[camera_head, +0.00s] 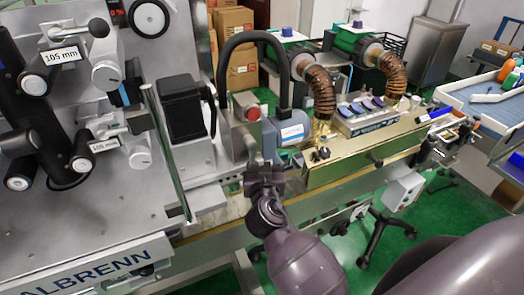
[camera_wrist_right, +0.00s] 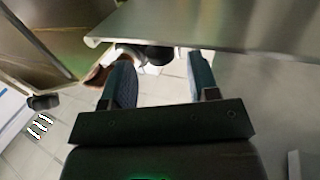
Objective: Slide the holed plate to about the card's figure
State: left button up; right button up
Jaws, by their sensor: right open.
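A white card (camera_head: 62,56) reading "105 mm" is on the machine face at upper left in the head view. A second card (camera_head: 104,144) sits lower beside a handle and seems to read 105 mm. I cannot pick out the holed plate for certain. My right gripper (camera_head: 257,164) is at the machine's front edge, below a grey block with a red button (camera_head: 252,113). In the right wrist view its two fingers (camera_wrist_right: 162,78) are apart, with nothing seen held between them. A metal edge (camera_wrist_right: 220,22) crosses beyond the fingertips. My left gripper is out of view.
A metal rail (camera_head: 166,150) and a black box (camera_head: 181,106) stand left of my right gripper. A brass-coloured housing (camera_head: 340,160) with ribbed hoses lies to the right.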

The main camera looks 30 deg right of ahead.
jog(key=shift+x, duration=1.4)
grip_shut()
